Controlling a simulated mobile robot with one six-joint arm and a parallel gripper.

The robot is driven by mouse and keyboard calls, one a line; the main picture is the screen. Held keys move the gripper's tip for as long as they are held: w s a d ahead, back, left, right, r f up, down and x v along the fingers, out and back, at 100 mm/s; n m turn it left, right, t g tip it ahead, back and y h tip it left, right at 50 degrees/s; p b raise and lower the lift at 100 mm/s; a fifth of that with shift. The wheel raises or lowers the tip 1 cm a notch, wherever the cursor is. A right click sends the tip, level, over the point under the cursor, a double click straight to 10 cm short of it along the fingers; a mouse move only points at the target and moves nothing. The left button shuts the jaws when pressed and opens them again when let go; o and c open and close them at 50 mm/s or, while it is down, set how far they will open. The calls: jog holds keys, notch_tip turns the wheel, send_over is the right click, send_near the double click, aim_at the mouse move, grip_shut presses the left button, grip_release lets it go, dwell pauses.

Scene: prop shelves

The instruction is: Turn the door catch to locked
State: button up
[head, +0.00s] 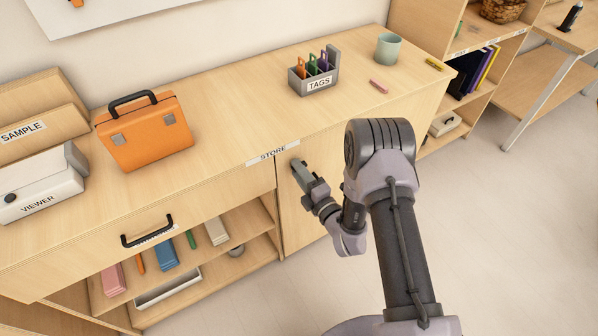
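The cabinet door (290,225) is a pale wood panel below the "STORE" label (272,153), at the middle of the head view. The door looks closed. My gripper (298,168) reaches in from the right, its fingertips at the upper part of this door, just below the counter edge. The door catch cannot be made out apart from the fingers; the gripper seems to cover it. Which way the catch is turned is hidden. Whether the fingers touch or hold it, and whether they are open or shut, I cannot tell.
The counter carries an orange case (150,140), a "TAGS" holder (302,80), a green cup (388,48) and a white "VIEWER" box (40,182). A drawer with a black handle (147,232) is left of the door. Floor (500,230) at right is clear.

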jog(key=p+v, duration=0.5)
jog(key=v, duration=1.2)
jog(key=shift+s+d, duration=0.2)
